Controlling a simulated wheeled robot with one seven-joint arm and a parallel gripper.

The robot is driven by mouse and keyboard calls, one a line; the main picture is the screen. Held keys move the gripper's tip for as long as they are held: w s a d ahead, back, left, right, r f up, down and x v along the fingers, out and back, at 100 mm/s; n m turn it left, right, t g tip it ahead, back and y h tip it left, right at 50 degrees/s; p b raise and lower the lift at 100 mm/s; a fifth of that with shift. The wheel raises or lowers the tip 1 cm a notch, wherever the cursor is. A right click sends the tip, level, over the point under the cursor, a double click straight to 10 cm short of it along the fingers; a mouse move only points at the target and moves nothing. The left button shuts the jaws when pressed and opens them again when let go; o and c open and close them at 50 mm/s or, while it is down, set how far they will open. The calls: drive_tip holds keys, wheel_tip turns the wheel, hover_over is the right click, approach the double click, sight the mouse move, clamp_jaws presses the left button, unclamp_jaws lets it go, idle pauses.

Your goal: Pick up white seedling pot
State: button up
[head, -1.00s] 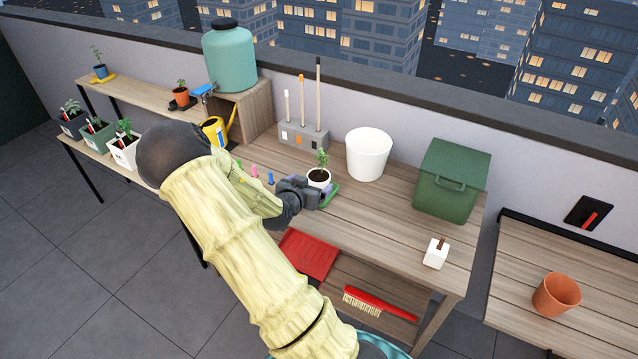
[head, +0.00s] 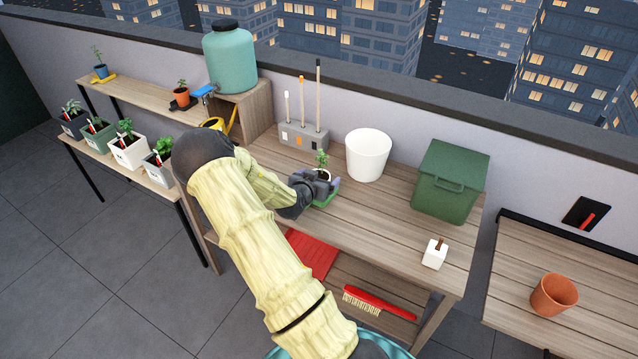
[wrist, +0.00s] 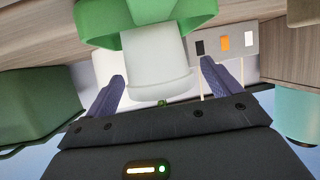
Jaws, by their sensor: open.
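The white seedling pot (wrist: 158,62) holds a small green seedling (head: 321,158) and stands on a green saucer (head: 328,198) on the bench. In the head view my gripper (head: 316,187) is in front of the pot and hides most of it. In the wrist view, which is upside down, my open gripper (wrist: 162,74) has a finger on each side of the pot. A gap shows at both sides, so it is not clamped. The green saucer (wrist: 90,16) also shows there, around the pot's base.
A white bucket (head: 368,155) and a grey tool holder (head: 303,136) stand behind the pot. A green lidded bin (head: 448,182) is to the right. A yellow watering can (head: 217,124) is to the left.

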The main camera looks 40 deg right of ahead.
drive_tip(key=shift+c, duration=0.2)
idle(0.3)
drive_tip(key=c, duration=1.1)
drive_tip(key=shift+c, duration=0.2)
wheel_tip(320, 180, up, 10)
